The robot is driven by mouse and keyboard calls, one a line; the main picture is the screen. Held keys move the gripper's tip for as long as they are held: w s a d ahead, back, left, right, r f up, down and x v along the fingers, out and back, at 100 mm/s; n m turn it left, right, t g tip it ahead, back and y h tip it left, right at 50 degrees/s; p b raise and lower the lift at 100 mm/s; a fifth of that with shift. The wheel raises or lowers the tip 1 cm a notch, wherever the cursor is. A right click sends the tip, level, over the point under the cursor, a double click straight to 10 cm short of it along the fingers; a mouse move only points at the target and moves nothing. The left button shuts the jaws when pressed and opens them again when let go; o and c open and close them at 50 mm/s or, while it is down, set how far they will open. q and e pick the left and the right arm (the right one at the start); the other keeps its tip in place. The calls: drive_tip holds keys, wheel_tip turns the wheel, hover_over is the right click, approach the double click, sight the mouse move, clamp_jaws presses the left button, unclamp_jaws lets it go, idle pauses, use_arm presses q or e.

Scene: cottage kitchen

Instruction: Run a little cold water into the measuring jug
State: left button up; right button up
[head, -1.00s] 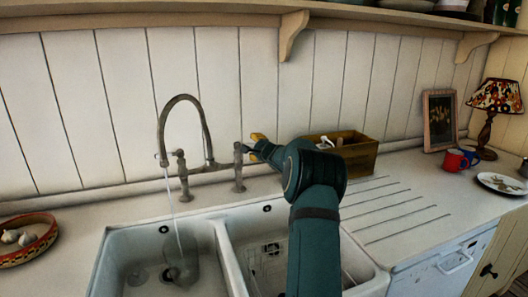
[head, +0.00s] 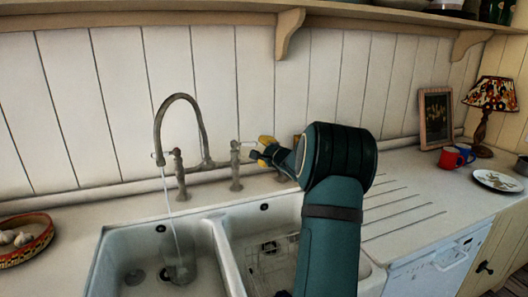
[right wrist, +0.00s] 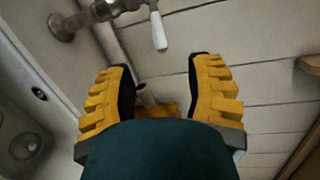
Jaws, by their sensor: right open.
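The bridge tap (head: 181,125) stands behind the double sink, and a thin stream of water (head: 173,215) runs from its spout. The clear measuring jug (head: 181,270) is in the left basin under the stream; its water level is too faint to tell. The right tap valve (head: 236,165) has a white lever (head: 248,143), which also shows in the right wrist view (right wrist: 159,32). My right gripper (head: 266,152) is open and empty, just right of that lever. In the right wrist view the lever is beyond its yellow fingertips (right wrist: 161,68). My left gripper is out of view.
The right basin (head: 265,240) holds a strainer or rack. A ribbed drainer (head: 400,210) lies to the right, with red (head: 450,158) and blue mugs, a plate (head: 497,181) and a lamp (head: 490,100) beyond. A garlic bowl (head: 25,243) is at left. A shelf runs above.

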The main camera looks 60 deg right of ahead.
drive_tip(key=shift+f, duration=0.2)
drive_tip(key=c, duration=0.4)
drive_tip(key=f, duration=0.2)
drive_tip(key=f+n+g, duration=0.1)
drive_tip(key=f, duration=0.1)
drive_tip(key=a+f+g+y, duration=0.1)
drive_tip(key=f, duration=0.2)
drive_tip(key=shift+w+a+n+p, duration=0.1)
drive_tip(key=shift+n+p, duration=0.2)
clamp_jaws()
drive_tip(key=s+a+f+n+g+p, duration=0.1)
drive_tip(key=s+f+n+g, duration=0.35)
drive_tip(key=f, duration=0.45)
drive_tip(key=s+a+f+n+g+p, duration=0.1)
drive_tip(key=s+a+f+n+g, duration=0.1)
drive_tip(key=s+f+n+g, duration=0.5)
drive_tip(key=w+r+n+t+h+p, duration=0.1)
drive_tip(key=w+r+n+t+h, duration=0.1)
drive_tip(key=w+r+n+h, duration=0.4)
drive_tip(key=w+r+n+t+h+p, duration=0.1)
drive_tip(key=w+r+n+t+h, duration=0.2)
drive_tip(key=r+n, duration=0.45)
drive_tip(key=n+t, duration=0.5)
drive_tip(key=n, duration=0.1)
approach(248, 143)
drive_tip(key=shift+h, duration=0.4)
drive_tip(key=x, duration=0.7)
drive_tip(key=shift+w+d+f, duration=0.25)
drive_tip(key=shift+w+d, duration=0.05)
drive_tip(key=shift+w, duration=0.05)
